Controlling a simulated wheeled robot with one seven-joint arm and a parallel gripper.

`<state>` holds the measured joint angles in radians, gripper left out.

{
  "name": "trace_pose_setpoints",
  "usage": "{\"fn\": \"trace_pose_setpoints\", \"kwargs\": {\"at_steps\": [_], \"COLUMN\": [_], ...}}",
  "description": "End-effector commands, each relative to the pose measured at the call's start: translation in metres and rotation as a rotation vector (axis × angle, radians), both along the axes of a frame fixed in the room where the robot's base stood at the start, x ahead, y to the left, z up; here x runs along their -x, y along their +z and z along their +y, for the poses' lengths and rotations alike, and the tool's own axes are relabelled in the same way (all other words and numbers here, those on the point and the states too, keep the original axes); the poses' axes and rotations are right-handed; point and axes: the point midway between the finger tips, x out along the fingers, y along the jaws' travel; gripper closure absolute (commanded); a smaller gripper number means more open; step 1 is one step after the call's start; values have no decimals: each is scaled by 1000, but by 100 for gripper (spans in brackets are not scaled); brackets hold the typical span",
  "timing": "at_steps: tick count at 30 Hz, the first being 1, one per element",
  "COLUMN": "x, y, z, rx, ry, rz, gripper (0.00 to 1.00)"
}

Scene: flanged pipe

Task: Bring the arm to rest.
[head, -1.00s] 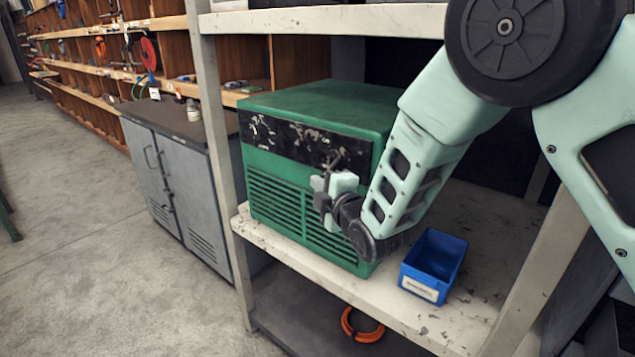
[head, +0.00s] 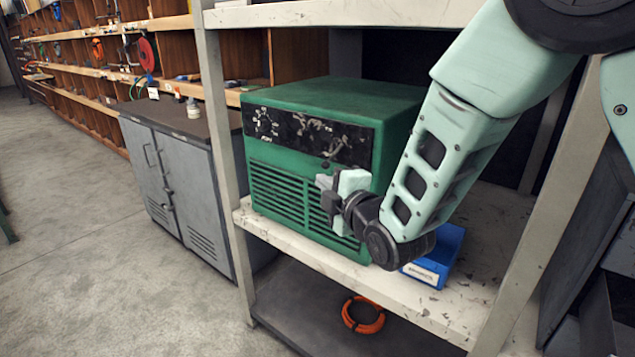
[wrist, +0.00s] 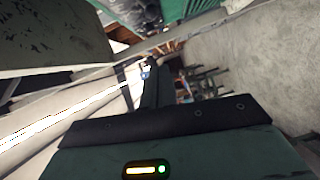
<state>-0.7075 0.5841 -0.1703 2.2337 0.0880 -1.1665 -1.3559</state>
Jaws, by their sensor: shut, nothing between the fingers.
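My gripper (head: 324,188) is in front of the green machine (head: 270,215) on the middle shelf in the head view. Its fingers look small and close together, with nothing seen held in them. My arm comes down from the upper right and bends at the wrist above the shelf's front edge. In the wrist view the gripper's dark body fills the bottom, and nothing shows in its grasp.
A blue bin (head: 435,262) sits on the shelf (head: 455,300), partly hidden behind my arm. An orange ring (head: 363,315) lies on the lower shelf. A shelf post (head: 222,150) stands left of the machine, beside a grey cabinet (head: 175,190).

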Motion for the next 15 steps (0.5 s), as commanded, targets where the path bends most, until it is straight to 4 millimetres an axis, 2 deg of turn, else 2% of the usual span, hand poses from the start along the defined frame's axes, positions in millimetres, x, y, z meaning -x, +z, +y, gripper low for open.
{"fn": "trace_pose_setpoints", "kwargs": {"at_steps": [3, 10, 15], "x": [16, 30, 53], "y": [0, 0, -14], "z": [-8, -14, -16], "rx": [0, -20, -128], "ry": [0, -3, -29], "rz": [0, 46, 329], "gripper": [100, 100, 100]}}
